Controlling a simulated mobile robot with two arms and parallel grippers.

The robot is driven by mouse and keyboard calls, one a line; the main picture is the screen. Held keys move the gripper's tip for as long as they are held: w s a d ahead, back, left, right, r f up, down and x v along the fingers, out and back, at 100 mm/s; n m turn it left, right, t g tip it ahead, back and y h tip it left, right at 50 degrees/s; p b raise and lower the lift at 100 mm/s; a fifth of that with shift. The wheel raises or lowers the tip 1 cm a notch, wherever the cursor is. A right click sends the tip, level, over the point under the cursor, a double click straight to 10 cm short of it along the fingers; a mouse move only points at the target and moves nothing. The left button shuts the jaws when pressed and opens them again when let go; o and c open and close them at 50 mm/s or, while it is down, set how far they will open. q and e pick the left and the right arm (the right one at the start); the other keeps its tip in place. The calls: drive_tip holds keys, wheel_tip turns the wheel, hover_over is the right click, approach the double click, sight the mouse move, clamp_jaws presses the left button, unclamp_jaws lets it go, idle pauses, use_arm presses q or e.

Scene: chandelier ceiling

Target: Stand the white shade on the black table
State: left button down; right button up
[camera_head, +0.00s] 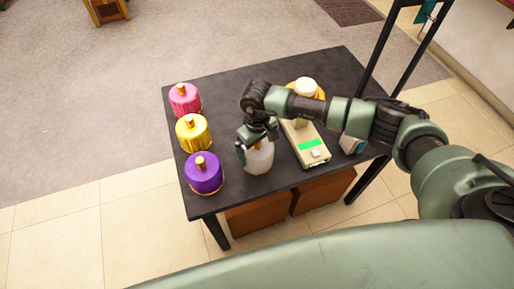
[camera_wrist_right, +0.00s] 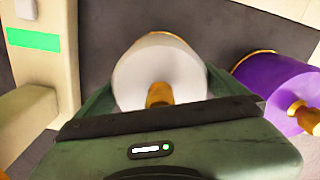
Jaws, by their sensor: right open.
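The white shade (camera_head: 259,158) stands upright on the black table (camera_head: 240,98), near its front edge, to the right of the purple shade. In the right wrist view the white shade (camera_wrist_right: 160,72) with its gold knob is between the fingers of my right gripper (camera_wrist_right: 158,88). My right gripper (camera_head: 257,146) is open around the white shade in the head view. The fingers reach down on both sides of it; whether they touch it I cannot tell. My left gripper is not in view.
Purple (camera_head: 204,174), yellow (camera_head: 193,133) and pink (camera_head: 184,99) shades stand along the table's left side. A beige device with a green display (camera_head: 309,147) stands close on the right, partly behind my arm. Brown boxes (camera_head: 257,216) are under the table. The table's back middle is clear.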

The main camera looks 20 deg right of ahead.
wheel_tip(320, 180, up, 11)
drive_tip(key=b, duration=0.3)
drive_tip(key=shift+f+b, duration=0.1)
drive_tip(key=shift+b, duration=0.25)
drive_tip(key=shift+r, duration=0.6)
